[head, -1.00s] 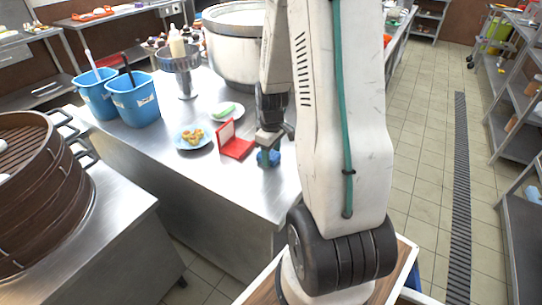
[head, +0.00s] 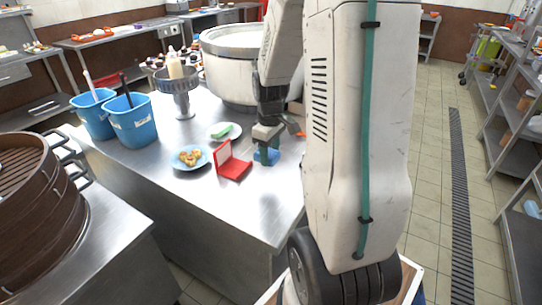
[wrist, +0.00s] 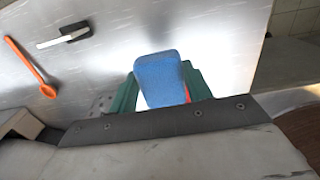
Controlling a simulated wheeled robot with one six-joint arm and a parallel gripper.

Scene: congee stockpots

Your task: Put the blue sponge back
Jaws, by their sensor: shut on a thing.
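My gripper (head: 267,152) is shut on the blue sponge (wrist: 160,80), which sits between its green fingers in the wrist view. In the head view the sponge (head: 267,156) shows as a small blue patch, partly covered by the fingers, over the steel counter (head: 232,205). It is right of the red open case (head: 234,168). I cannot tell whether the sponge touches the counter.
An orange spoon (wrist: 30,65) and a white-handled tool (wrist: 62,37) lie on the counter. Blue buckets (head: 131,120) and a large pot (head: 232,70) stand behind.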

